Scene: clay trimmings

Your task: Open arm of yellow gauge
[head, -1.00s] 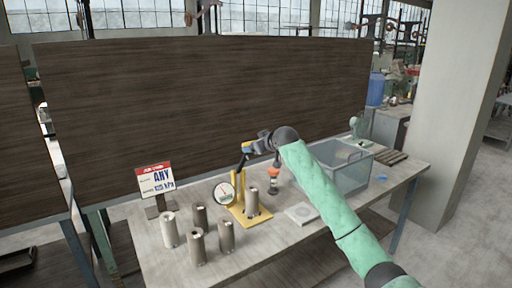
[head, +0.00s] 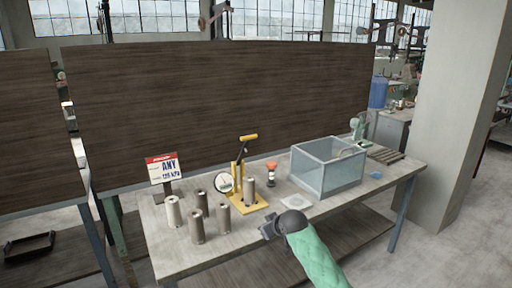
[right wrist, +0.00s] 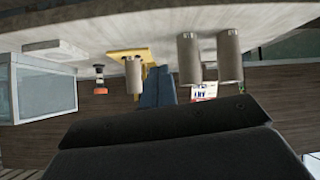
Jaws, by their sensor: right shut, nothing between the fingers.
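The yellow gauge (head: 264,204) stands on the table, with a round white dial (head: 223,182) at its left. Its dark arm (head: 245,156) points upward and ends in a yellow handle (head: 248,138). A grey cylinder (head: 249,189) stands on its base. The gauge's yellow base also shows upside down in the right wrist view (right wrist: 122,55). My right gripper (head: 267,231) is shut and empty, apart from the gauge, near the table's front edge. My left gripper is not in view.
Several grey cylinders (head: 196,226) stand left of the gauge, before a sign (head: 162,170). An orange-topped item (head: 271,172), a white square pad (head: 294,202) and a clear bin (head: 322,182) are to the right. A dark panel (head: 210,105) stands behind.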

